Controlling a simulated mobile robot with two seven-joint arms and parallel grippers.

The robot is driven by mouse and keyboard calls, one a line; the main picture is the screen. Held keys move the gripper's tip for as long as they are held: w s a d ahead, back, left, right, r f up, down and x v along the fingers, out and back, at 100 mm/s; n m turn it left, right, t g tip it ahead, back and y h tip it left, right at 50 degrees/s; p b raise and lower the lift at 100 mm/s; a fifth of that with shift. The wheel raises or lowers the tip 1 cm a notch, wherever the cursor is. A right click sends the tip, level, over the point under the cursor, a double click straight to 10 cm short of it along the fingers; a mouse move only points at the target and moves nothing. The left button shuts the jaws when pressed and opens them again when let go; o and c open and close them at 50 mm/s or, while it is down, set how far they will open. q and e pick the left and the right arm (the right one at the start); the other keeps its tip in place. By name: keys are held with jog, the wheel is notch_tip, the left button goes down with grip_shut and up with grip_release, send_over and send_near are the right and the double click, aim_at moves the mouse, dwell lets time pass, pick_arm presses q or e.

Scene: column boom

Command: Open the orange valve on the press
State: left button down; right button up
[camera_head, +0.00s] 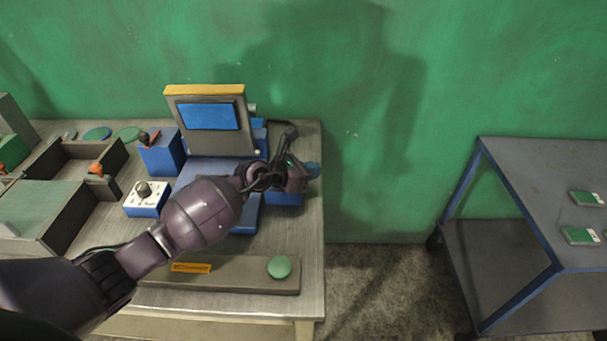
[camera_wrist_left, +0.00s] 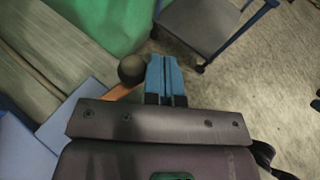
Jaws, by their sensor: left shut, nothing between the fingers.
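The press (camera_head: 182,150) stands at the back of the workbench, with a yellow-topped head and a blue screen (camera_head: 208,116). My left gripper (camera_head: 313,170) is at the right side of the press, reaching past its blue base. In the left wrist view its blue fingers (camera_wrist_left: 166,78) are shut together with nothing between them. Just left of the fingers is an orange lever (camera_wrist_left: 119,92) with a dark ball knob (camera_wrist_left: 132,68), which looks like the valve handle. Whether the fingers touch the knob cannot be told. In the head view my gripper and wrist hide the lever. My right gripper is not in view.
A blue box with a knob (camera_head: 146,198) and another blue box (camera_head: 160,155) stand left of the press. A grey bar with a green button (camera_head: 279,267) lies in front. A grey cart (camera_head: 545,165) with green-and-white items stands right, beyond open floor.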

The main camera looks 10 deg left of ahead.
pick_arm(q)
jog(key=shift+w+d, duration=0.15)
jog(key=shift+w, duration=0.6)
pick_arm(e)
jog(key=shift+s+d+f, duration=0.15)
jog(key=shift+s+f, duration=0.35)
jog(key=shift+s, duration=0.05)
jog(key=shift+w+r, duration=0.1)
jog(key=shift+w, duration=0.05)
